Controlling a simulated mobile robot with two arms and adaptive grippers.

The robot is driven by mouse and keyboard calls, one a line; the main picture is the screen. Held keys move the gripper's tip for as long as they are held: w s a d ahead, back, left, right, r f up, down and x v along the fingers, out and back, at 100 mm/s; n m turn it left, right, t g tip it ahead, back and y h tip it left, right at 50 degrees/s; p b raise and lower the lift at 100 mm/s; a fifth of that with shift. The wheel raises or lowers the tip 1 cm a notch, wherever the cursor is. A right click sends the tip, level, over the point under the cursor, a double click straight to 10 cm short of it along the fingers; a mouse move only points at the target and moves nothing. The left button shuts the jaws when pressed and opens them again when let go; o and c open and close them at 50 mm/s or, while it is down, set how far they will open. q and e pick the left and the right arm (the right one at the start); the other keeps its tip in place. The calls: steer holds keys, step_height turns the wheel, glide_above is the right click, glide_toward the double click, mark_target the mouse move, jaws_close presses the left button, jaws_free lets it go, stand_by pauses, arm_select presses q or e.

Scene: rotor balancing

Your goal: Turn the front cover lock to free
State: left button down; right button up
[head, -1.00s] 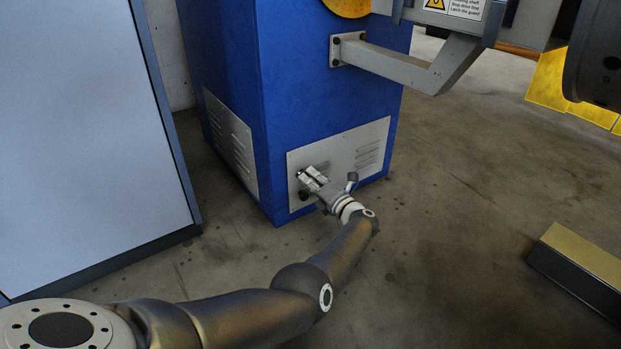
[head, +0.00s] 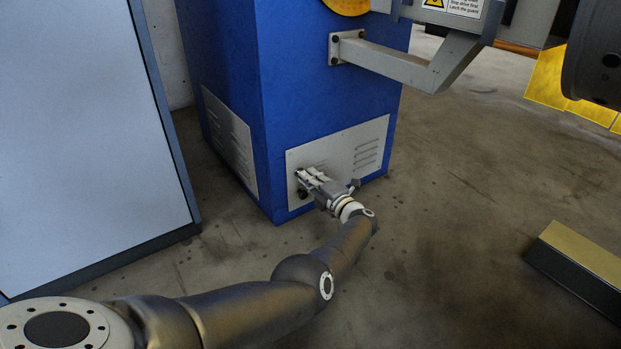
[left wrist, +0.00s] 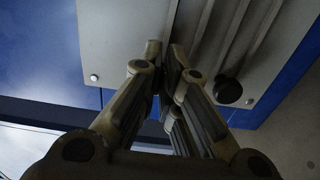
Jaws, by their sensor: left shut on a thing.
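The front cover is a grey vented panel (head: 338,160) low on the blue cabinet's front. It also shows in the left wrist view (left wrist: 125,45). My left gripper (head: 303,176) is at the left part of this cover, fingers pointing at it. In the left wrist view the fingers (left wrist: 162,62) are closed together against the cover, around a small part that I take to be the lock. The fingers hide most of it, so its exact angle cannot be told. A dark round knob (left wrist: 228,90) on the cover stands beside the fingers, apart from them. My right gripper is not in view.
The blue cabinet (head: 320,90) has a side vent panel (head: 230,145). A grey bracket arm (head: 395,65) juts out above my left arm. A large pale panel (head: 85,130) stands at left. A yellow-topped block (head: 585,255) lies at right. The floor between is clear.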

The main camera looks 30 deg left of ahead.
arm_select(q)
steer(key=c, duration=1.6)
jaws_free()
steer(key=shift+c, duration=0.2)
steer(key=shift+d, duration=0.1)
steer(key=v, duration=0.7)
steer(key=shift+s+d, duration=0.1)
